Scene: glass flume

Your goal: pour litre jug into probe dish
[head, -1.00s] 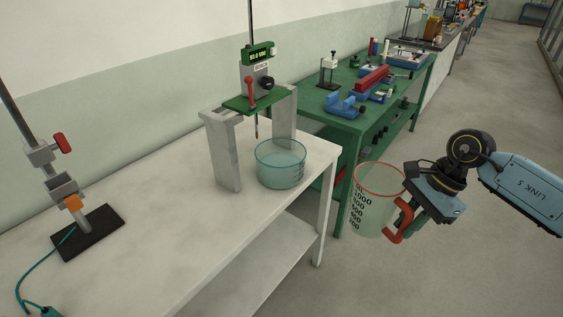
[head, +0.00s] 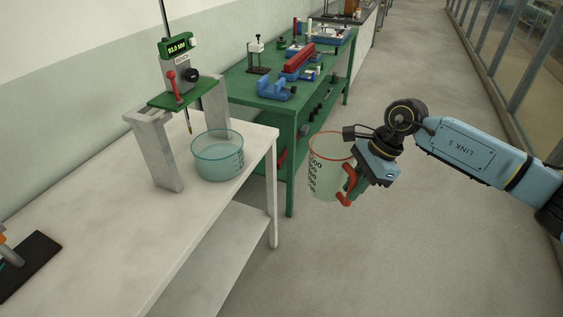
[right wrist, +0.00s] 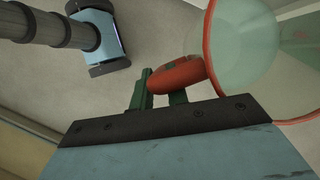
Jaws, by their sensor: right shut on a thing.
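The litre jug (head: 326,176) is a clear beaker with a red rim, red handle and dark graduation marks. My right gripper (head: 350,188) is shut on its red handle and holds it upright in the air, right of the white bench. In the right wrist view the gripper (right wrist: 160,92) grips the handle (right wrist: 176,74), with the jug's rim at upper right. The probe dish (head: 217,160), a round teal glass dish, stands on the bench, apart from the jug. The probe (head: 188,122) hangs near its left rim.
A grey stand (head: 161,150) with a digital gauge (head: 178,47) rises behind the dish. A green table (head: 290,122) with blue and red tools stands behind. Open floor lies at right.

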